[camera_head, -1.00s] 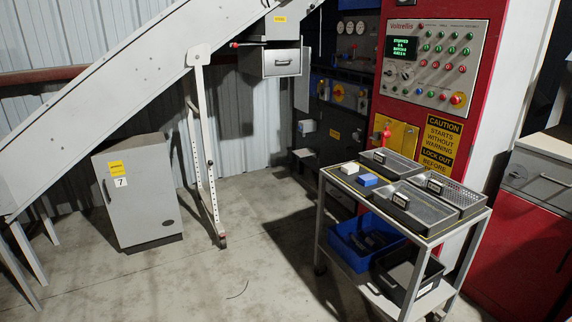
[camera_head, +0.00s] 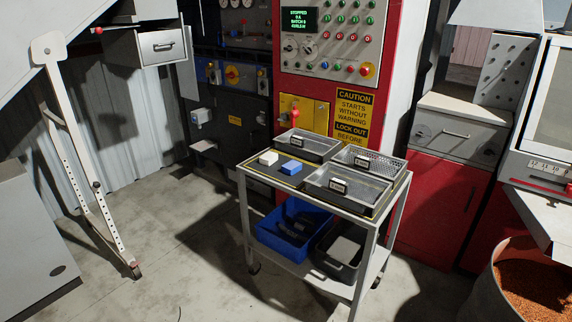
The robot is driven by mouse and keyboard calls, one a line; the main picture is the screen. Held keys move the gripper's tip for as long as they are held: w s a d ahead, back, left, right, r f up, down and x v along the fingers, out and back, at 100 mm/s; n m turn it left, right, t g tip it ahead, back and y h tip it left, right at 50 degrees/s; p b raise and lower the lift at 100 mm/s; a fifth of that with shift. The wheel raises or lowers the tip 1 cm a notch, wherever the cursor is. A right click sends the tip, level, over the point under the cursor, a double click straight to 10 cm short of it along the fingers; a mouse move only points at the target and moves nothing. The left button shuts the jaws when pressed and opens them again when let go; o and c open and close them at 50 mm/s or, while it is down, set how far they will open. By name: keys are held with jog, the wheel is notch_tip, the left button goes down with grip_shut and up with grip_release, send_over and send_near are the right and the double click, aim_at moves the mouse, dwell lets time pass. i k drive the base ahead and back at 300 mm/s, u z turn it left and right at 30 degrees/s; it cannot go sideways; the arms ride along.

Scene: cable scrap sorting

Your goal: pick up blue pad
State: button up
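The blue pad (camera_head: 292,167) is a small blue block lying on the top of the trolley (camera_head: 258,178), near its left end. A white block (camera_head: 268,158) lies just to its left, slightly farther back. Metal trays stand behind the pad and to its right. The pad's top and front are in plain view. My gripper is not in view, so its state and its distance from the pad do not show.
The trolley top also holds a grey tray (camera_head: 308,145), a mesh basket (camera_head: 368,163) and a front tray (camera_head: 345,190). Its lower shelf carries a blue bin (camera_head: 285,242) and a black bin (camera_head: 328,265). A barrel of copper-coloured granules (camera_head: 540,290) stands at right. Floor (camera_head: 190,260) is clear left of the trolley.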

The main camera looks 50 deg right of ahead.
aim_at(291, 167)
jog(key=z, duration=0.25)
jog(key=i, duration=1)
jog(key=z, duration=0.2)
